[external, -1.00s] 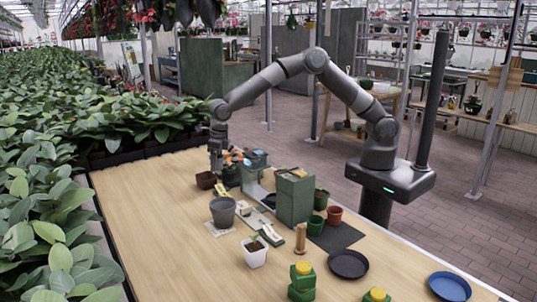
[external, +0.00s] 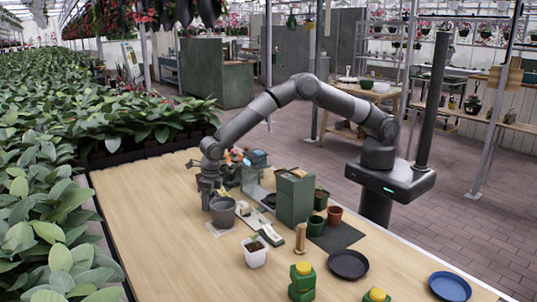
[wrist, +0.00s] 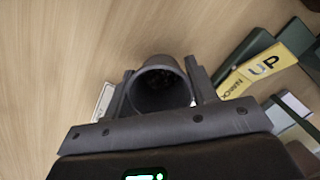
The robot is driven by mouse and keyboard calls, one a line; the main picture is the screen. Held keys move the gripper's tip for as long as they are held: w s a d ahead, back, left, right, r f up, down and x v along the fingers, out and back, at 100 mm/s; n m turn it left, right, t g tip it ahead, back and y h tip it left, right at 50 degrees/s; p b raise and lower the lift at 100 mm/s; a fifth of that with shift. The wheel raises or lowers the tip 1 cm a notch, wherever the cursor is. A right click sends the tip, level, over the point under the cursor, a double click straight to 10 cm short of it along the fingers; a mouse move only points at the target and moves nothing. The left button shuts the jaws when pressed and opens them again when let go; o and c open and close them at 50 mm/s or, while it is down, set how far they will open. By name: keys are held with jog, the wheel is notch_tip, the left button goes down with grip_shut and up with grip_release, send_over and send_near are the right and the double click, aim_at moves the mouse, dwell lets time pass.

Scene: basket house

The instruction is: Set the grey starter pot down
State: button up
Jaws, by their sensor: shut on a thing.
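The grey starter pot (external: 222,213) is upright at or just above a white square (external: 219,231) on the table; I cannot tell whether its base touches. In the wrist view the grey pot (wrist: 161,90) is between my two fingers, its dark opening facing the camera. My gripper (external: 211,193) is shut on the pot's upper part, coming from above and behind. The wrist view shows my gripper (wrist: 162,88) with one finger on each side of the pot. A pale edge (wrist: 104,97) shows beside the left finger.
A green box (external: 295,197) and a tray strip stand close right of the pot. A white pot with a seedling (external: 255,253) is in front. In the wrist view a yellow label (wrist: 268,65) lies near right. The table's left side (external: 150,220) is clear.

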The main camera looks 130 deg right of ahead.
jog(key=shift+f, duration=0.6)
jog(key=shift+f, duration=0.1)
jog(key=o, duration=1)
jog(key=shift+c, duration=0.2)
